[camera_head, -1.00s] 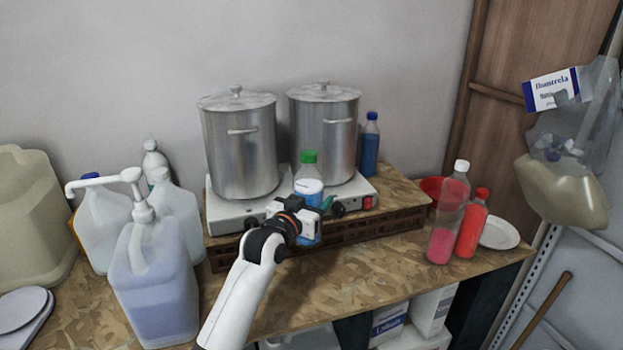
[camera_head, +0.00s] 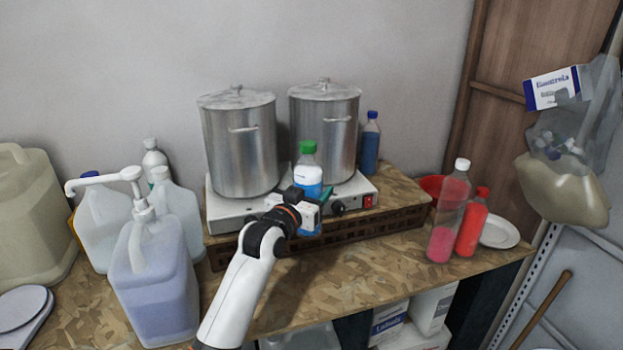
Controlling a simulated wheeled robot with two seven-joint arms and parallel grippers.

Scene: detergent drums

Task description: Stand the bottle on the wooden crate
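The bottle (camera_head: 308,178) has a green cap, a white label and blue contents. It is upright in front of the white hot plate, and the gripper hides its middle. My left gripper (camera_head: 318,207) is around the bottle and seems shut on it. The bottle's blue lower part shows below the gripper, in front of the crate's front side. The wooden crate (camera_head: 402,217) is low and brown with slatted sides, and it carries the hot plate. Its right end has bare top surface around a blue bottle (camera_head: 370,145). My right gripper is not in view.
Two steel pots (camera_head: 240,145) stand on the hot plate (camera_head: 228,215). A clear bottle with pink contents (camera_head: 447,215), a red bottle (camera_head: 472,225) and a plate (camera_head: 499,232) stand right of the crate. A pump jug (camera_head: 155,285) and other jugs stand left.

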